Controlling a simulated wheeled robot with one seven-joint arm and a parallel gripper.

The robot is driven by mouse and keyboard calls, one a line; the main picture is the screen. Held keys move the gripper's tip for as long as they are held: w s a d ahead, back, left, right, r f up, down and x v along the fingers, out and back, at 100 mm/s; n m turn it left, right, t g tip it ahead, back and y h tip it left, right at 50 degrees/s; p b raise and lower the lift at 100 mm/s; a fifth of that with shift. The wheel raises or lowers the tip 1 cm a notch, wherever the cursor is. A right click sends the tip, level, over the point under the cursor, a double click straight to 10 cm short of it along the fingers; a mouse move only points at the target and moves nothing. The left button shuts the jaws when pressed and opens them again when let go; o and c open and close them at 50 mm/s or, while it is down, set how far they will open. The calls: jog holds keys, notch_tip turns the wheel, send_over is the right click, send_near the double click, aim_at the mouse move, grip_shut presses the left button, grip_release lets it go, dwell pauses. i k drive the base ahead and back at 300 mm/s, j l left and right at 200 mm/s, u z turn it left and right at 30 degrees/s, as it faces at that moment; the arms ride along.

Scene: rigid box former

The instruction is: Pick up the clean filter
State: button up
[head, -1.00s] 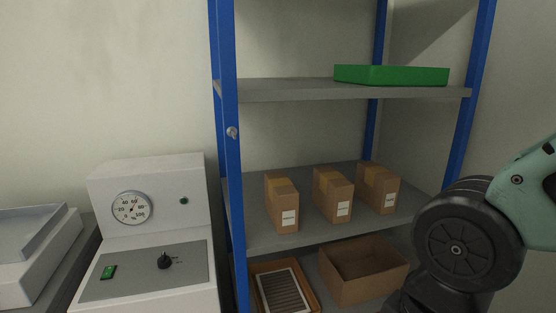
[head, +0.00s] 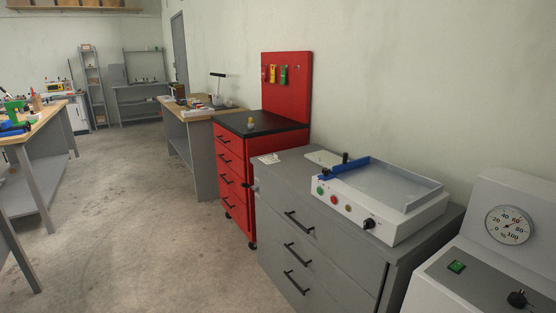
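No filter that I can make out shows in the head view now. My gripper and arm are also out of this view. The nearest things are a grey drawer cabinet (head: 300,235) with a white machine (head: 375,212) on top, which has a shallow grey tray and a blue bar.
A white unit with a dial (head: 509,225) stands at the right edge. A red tool cabinet (head: 233,172) and a grey bench (head: 201,155) stand beyond the grey cabinet. A workbench (head: 42,127) is at the left. Open concrete floor (head: 130,215) lies between.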

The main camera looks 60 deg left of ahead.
aim_at(324, 158)
jog(key=u, duration=1.6)
jog(key=i+j+u, duration=0.35)
jog(key=i, duration=0.2)
jog(key=i+j+u, duration=0.35)
jog(key=i, duration=0.25)
jog(key=i+u, duration=0.35)
jog(key=i, duration=1.5)
jog(key=i+z, duration=0.2)
jog(key=z, duration=0.15)
jog(key=i+z, duration=0.35)
jog(key=i+j+z, duration=0.1)
jog(key=z, duration=0.2)
jog(key=i+z, duration=0.2)
jog(key=z, duration=0.2)
jog(key=i+z, duration=0.2)
jog(key=z, duration=0.2)
jog(key=i+z, duration=0.2)
jog(key=z, duration=0.2)
jog(key=i+j+z, duration=0.2)
jog(key=z, duration=0.2)
